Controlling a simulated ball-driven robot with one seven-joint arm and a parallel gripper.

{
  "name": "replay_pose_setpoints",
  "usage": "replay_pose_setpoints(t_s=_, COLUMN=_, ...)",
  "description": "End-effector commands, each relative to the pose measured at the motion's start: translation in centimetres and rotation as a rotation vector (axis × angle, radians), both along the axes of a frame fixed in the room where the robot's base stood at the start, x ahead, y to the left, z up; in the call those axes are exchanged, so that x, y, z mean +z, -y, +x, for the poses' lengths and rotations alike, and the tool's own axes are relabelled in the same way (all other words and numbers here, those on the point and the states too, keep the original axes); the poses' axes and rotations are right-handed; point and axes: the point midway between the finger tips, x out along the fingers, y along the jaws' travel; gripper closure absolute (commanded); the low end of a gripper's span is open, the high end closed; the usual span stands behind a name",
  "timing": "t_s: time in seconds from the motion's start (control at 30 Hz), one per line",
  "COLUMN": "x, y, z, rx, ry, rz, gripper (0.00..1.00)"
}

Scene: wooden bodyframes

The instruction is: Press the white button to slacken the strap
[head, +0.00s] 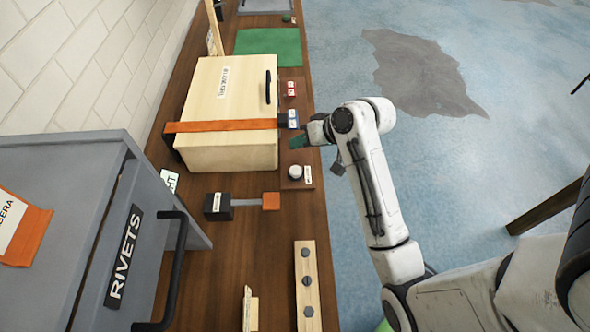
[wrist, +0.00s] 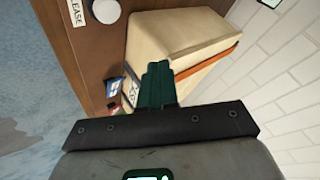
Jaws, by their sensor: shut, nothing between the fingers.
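The white button (head: 295,171) is a round knob on a small brown plate at the bench's right edge, beside a label. It also shows in the wrist view (wrist: 106,11) at the top left, by a label ending in "LEASE". An orange strap (head: 222,126) runs across a pale wooden box (head: 230,90). Its end meets a dark fitting with a blue label at the box's right side. My gripper (head: 297,142) is near the bench edge, just beyond the button in the head view. Its green fingers (wrist: 157,80) are together and empty, apart from the button.
A grey cabinet (head: 60,170) marked RIVETS with a black handle stands at the left. A black block with an orange-ended bar (head: 240,201) and a wooden strip with several bolts (head: 308,290) lie nearer. Red-labelled parts (head: 289,88) and a green mat (head: 270,45) lie farther along.

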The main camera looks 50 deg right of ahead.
Motion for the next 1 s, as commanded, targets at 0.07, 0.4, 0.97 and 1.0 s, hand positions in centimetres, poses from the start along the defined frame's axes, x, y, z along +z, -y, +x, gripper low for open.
replay_pose_setpoints(t_s=0.07, x=-0.9, y=0.0, z=0.0, rx=0.0, ry=0.0, rz=0.0, gripper=1.0)
replay_pose_setpoints(t_s=0.4, x=-4.5, y=-0.1, z=0.0, rx=0.0, ry=0.0, rz=0.0, gripper=1.0)
replay_pose_setpoints(t_s=0.97, x=-8.3, y=0.0, z=0.0, rx=0.001, ry=0.0, rz=-0.001, gripper=1.0)
replay_pose_setpoints(t_s=1.0, x=-8.3, y=0.0, z=0.0, rx=0.001, ry=0.0, rz=-0.001, gripper=1.0)
